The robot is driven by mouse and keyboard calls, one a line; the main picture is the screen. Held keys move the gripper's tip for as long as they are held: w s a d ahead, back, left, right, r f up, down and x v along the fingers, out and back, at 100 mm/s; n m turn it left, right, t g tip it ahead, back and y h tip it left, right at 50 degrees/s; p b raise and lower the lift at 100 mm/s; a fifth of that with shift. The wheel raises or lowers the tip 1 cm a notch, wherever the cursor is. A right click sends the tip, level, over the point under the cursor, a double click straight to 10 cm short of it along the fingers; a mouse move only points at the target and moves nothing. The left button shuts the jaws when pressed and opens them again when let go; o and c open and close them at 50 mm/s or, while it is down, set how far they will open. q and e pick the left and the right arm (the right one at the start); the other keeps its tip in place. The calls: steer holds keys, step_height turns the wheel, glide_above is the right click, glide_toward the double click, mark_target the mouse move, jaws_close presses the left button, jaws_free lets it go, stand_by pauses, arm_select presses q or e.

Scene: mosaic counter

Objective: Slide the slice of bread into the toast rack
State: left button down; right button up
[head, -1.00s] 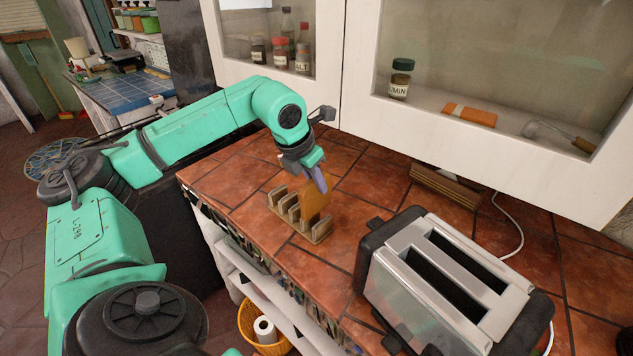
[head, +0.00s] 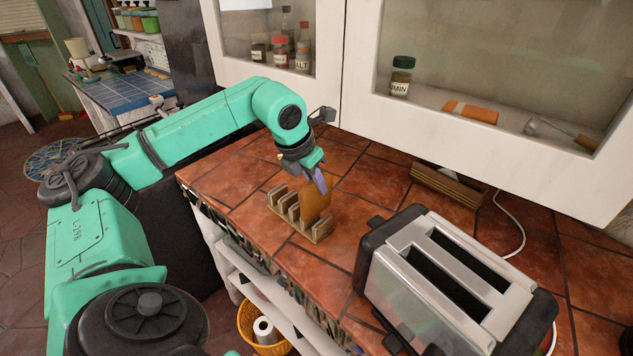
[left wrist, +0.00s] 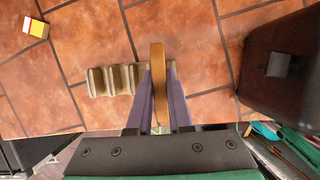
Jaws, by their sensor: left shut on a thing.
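The brown slice of bread (head: 315,203) stands on edge at the right-hand part of the toast rack (head: 284,205). My left gripper (head: 319,182) is shut on its upper part, with purple fingers on both sides. In the left wrist view the bread (left wrist: 158,75) shows edge-on between the fingers (left wrist: 163,105). The beige rack (left wrist: 110,80) reaches out to the left of it there, its other slots empty. The bread's lower edge is hidden, so I cannot tell how deep it sits in the slot. My right gripper does not show.
A silver and black toaster (head: 398,281) stands right of the rack on the tiled counter (head: 235,180). A white-framed cabinet (head: 480,165) is behind. The tiles left of the rack are clear.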

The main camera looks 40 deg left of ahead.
mark_target(316, 196)
arm_select(q)
steer(key=shift+f+b, duration=1.75)
steer(key=shift+f, duration=0.25)
steer(key=c, duration=1)
jaws_free()
steer(key=o, duration=0.5)
steer(key=shift+o, duration=0.2)
steer(key=v, duration=1.4)
steer(key=shift+r+p, duration=0.3)
steer(key=shift+p, duration=0.15)
